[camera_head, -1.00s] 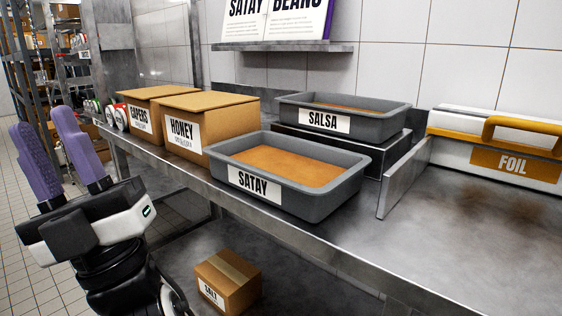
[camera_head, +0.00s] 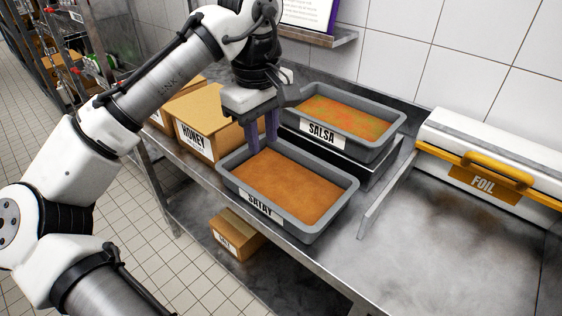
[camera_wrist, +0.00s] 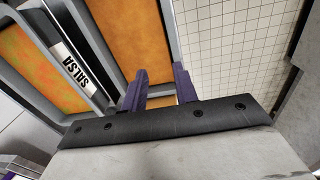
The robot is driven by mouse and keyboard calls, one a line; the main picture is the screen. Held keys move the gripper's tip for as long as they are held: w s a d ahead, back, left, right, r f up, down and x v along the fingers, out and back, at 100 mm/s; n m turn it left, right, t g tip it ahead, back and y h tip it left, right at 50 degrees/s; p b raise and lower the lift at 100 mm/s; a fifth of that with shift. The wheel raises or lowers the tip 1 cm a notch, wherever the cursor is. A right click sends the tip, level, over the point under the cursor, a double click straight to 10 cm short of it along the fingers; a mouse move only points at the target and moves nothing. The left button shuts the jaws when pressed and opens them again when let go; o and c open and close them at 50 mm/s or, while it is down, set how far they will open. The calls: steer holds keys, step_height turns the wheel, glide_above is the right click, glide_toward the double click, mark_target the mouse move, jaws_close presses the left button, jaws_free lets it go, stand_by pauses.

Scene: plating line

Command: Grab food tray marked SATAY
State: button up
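The food tray marked SATAY (camera_head: 322,232) is a grey rectangular pan with orange-brown food. It sits on the steel counter's front edge, label facing forward. My gripper (camera_head: 262,138) points down at its back left corner with its two purple fingers apart. In the wrist view, the fingers of my gripper (camera_wrist: 160,82) show a gap between them, with the SATAY tray (camera_wrist: 104,60) beneath and to the left. I cannot tell whether the fingertips touch or straddle the rim.
The SALSA tray (camera_head: 388,132) stands raised just behind. The HONEY box (camera_head: 214,118) is close on the left. A foil dispenser (camera_head: 482,178) and a low steel divider (camera_head: 385,196) are to the right. A carton (camera_head: 238,235) sits below. The counter's right front is clear.

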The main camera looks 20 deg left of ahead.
glide_above(260, 194)
steer(key=shift+g, duration=0.4)
step_height(260, 194, down, 8)
steer(key=shift+f, duration=0.1)
steer(key=shift+f+p, duration=0.75)
steer(key=shift+f, duration=2.1)
jaws_close()
steer(key=shift+r, duration=0.1)
